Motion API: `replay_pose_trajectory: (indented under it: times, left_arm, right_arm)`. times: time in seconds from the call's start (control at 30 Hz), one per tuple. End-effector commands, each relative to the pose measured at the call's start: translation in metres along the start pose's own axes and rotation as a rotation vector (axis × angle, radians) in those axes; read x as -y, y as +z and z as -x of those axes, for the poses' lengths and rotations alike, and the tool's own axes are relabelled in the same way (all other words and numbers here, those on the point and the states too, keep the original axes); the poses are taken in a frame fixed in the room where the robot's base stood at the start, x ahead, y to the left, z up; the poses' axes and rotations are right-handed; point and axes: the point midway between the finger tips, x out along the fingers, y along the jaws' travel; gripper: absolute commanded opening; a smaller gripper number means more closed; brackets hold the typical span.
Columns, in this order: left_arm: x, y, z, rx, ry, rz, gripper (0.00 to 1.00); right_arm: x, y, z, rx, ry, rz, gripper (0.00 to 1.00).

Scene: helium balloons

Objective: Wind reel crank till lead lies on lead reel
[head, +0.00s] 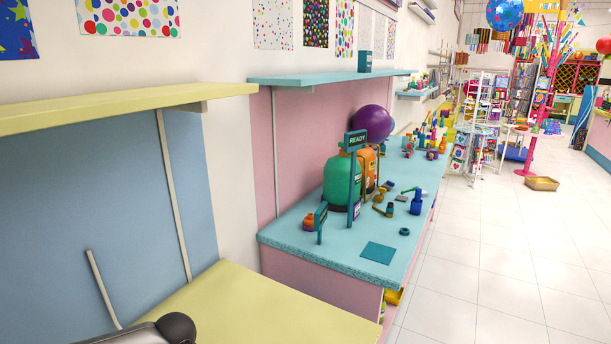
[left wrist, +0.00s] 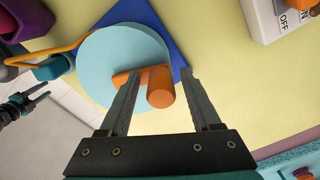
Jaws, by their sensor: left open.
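In the left wrist view a pale blue round reel (left wrist: 104,68) lies on a dark blue base (left wrist: 143,11). An orange crank (left wrist: 160,90) with a stubby cylindrical knob sits on its face. My left gripper (left wrist: 159,73) is open, its fingers on either side of the knob with gaps showing. An orange lead (left wrist: 50,46) curves from the upper left to the reel's edge, beside a teal block (left wrist: 55,67). Where it meets the reel is hidden. A dark gripper, apparently my right one (left wrist: 42,91), shows at the left edge over the floor, its fingers apart.
A white ON/OFF switch box (left wrist: 285,18) stands on the yellow table (left wrist: 235,80), right of the reel. In the head view, a teal counter (head: 300,243) beyond the yellow table holds gas tanks (head: 340,180), a READY sign (head: 357,141) and small tools.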

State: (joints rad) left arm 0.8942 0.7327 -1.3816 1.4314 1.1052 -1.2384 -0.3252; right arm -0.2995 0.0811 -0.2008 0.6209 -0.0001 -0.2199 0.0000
Motion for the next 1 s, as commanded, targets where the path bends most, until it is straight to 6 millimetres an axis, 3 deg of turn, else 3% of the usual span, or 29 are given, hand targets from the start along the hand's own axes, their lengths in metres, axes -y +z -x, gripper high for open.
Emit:
replay_pose_trajectory:
  times: [0.17, 0.67, 1.0]
  left_arm:
    - [-0.001, 0.000, 0.006, 0.000, 0.001, 0.000, 0.65]
    - [-0.001, 0.000, 0.053, 0.000, 0.001, 0.000, 0.65]
    - [-0.001, 0.000, 0.070, 0.000, 0.001, 0.000, 0.65]
  right_arm:
    - [0.000, -0.001, 0.007, 0.000, 0.000, 0.000, 0.50]
    - [-0.001, -0.005, 0.059, 0.001, 0.000, -0.001, 0.50]
    - [-0.001, -0.005, 0.060, 0.001, 0.000, -0.001, 0.50]
